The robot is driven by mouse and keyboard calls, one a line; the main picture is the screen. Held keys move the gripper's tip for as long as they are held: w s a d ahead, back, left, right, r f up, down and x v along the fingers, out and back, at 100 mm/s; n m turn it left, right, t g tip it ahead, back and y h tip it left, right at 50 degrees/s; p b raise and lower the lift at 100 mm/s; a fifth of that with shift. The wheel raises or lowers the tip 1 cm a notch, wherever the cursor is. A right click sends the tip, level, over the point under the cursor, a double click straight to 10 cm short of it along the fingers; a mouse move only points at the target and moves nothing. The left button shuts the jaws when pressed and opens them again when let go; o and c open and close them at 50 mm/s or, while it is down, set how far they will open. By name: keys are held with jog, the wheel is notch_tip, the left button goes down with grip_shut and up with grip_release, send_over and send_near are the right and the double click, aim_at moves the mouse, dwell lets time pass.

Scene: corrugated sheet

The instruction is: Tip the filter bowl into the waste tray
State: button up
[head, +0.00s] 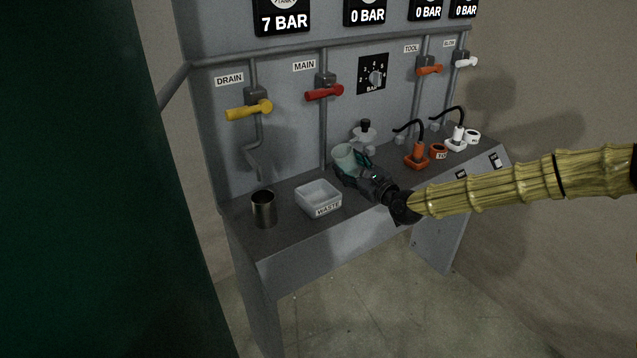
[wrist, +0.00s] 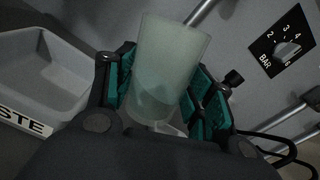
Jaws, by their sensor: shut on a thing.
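The filter bowl is a translucent pale green cup (wrist: 165,75). In the wrist view it stands between the green-padded fingers of my gripper (wrist: 160,95), with a darker content in its lower part. The head view shows the bowl (head: 343,157) at the fingertips of my gripper (head: 352,168), above the bench and slightly tilted. My gripper is shut on it. The waste tray (head: 318,186) is a white open box labelled WASTE, just left of the bowl. The tray (wrist: 45,75) is also at the left of the wrist view. Its visible inside looks empty.
A metal cup (head: 264,208) stands left of the tray. A grey-white fitting with a black knob (head: 365,135) is behind my gripper. Orange (head: 417,157) and white (head: 457,141) hose connectors stand at the right. The yellow drain handle (head: 249,110) juts from the panel.

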aim_at(341, 165)
jog(key=shift+s+a+r+n+p, duration=0.35)
jog(key=shift+n+p, duration=0.35)
jog(key=shift+p, duration=0.45)
jog(key=shift+s+a+r+n+p, duration=0.15)
jog(key=shift+a+r+n+p, duration=0.2)
jog(key=shift+r+n+p, duration=0.55)
jog(key=shift+f+n+p, duration=0.6)
jog(key=shift+f+p, duration=0.05)
jog(key=shift+f, duration=0.25)
jog(key=shift+f+n+p, duration=0.3)
jog(key=shift+n+p, duration=0.25)
jog(key=shift+n, duration=0.3)
jog(key=shift+f+n+p, duration=0.25)
jog(key=shift+n+p, duration=0.3)
jog(key=shift+n, duration=0.3)
jog(key=shift+r+n+p, duration=0.45)
jog(key=shift+n+p, duration=0.4)
jog(key=shift+n, duration=0.05)
jog(key=shift+s+a+r+n, duration=0.45)
jog(key=shift+a+n, duration=0.1)
jog(key=shift+n, duration=0.35)
jog(key=shift+s+a+f+n+b, duration=0.1)
jog(key=shift+f+n+b, duration=0.2)
jog(key=shift+n+b, duration=0.45)
